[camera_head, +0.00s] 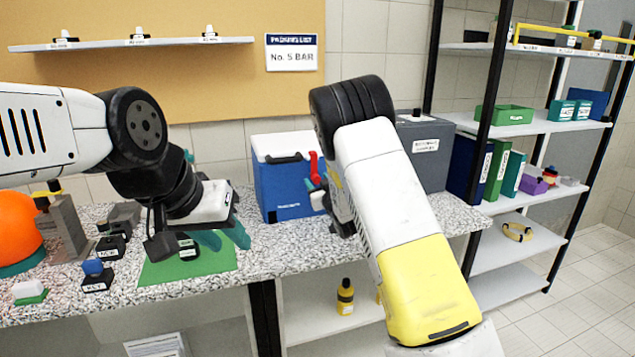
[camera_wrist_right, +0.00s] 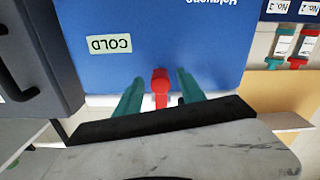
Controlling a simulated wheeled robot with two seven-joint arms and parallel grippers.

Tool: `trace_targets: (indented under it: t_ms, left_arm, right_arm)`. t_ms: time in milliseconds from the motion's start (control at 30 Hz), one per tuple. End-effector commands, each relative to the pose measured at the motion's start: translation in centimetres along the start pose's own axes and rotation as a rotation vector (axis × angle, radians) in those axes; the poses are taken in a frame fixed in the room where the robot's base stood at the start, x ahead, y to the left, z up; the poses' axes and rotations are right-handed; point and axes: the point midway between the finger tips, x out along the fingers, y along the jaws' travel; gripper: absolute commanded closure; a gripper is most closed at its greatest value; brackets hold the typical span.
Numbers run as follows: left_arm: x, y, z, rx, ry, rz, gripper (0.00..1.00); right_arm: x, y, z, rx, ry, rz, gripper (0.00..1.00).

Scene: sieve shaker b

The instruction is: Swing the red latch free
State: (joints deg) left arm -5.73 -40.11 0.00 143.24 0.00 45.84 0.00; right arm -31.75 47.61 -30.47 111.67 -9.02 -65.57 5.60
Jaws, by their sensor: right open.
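The blue cooler box (camera_head: 283,186) with a white lid stands on the speckled counter, a dark handle on the lid's front. The red latch (camera_head: 315,166) sticks up at its right side in the head view. In the right wrist view the red latch (camera_wrist_right: 160,84) lies between the two teal fingers of my right gripper (camera_wrist_right: 160,95), which is open around it. Contact with the fingers cannot be told. In the head view my right arm hides most of that gripper. My left gripper (camera_head: 223,238) is open, with teal fingers pointing down above the green mat (camera_head: 160,272).
A grey case (camera_head: 425,158) stands right of the cooler, behind my right arm. Small stamp-like blocks (camera_head: 97,276) and an orange ball (camera_head: 18,225) occupy the counter's left. A shelf rack (camera_head: 520,125) with binders stands at the right.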

Motion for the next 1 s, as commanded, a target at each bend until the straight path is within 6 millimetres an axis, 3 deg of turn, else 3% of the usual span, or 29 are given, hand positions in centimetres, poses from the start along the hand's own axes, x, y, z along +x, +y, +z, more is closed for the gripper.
trace_targets:
  t_ms: [333,600,1000]
  left_arm:
    - [0.00,0.00,0.00,0.000,0.000,0.000,0.64]
    - [0.00,0.00,0.00,0.000,0.000,0.000,0.64]
    - [0.00,0.00,0.00,0.000,0.000,0.000,0.64]
  right_arm:
    - [0.64,0.00,-0.01,0.000,0.000,0.000,0.53]
    - [0.62,0.00,-0.01,0.000,0.000,0.001,1.00]
    - [0.60,-0.01,-0.01,0.000,0.000,0.000,1.00]
